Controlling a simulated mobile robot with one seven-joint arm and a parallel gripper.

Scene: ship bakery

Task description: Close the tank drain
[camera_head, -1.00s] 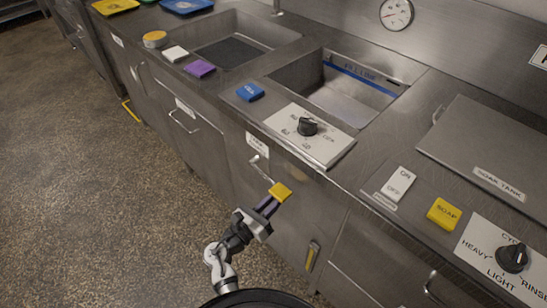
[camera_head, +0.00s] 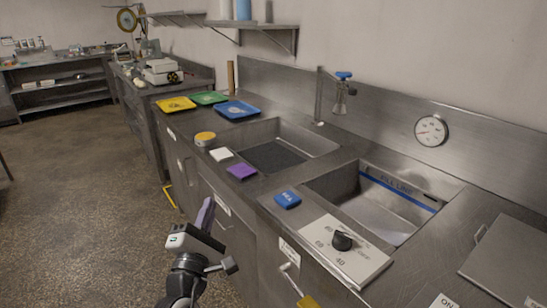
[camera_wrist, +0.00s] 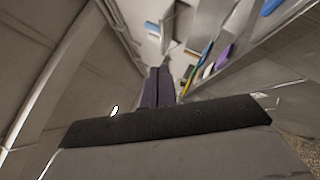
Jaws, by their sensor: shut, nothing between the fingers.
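The drain lever with a yellow grip (camera_head: 308,301) is on the cabinet front below the tank, under a small white label (camera_head: 289,250). Its metal arm slants down to the right, and the grip is cut off by the bottom edge of the head view. The tank basin (camera_head: 395,215) above it has a blue fill line on its inner wall. My gripper (camera_head: 206,213) is shut and empty in front of the cabinet, left of the lever and apart from it. Its closed fingers also show in the wrist view (camera_wrist: 158,85), where I cannot make out the lever.
A dial panel (camera_head: 365,262) lies on the counter in front of the tank. Cabinet handles stick out near my gripper. The floor at left is clear.

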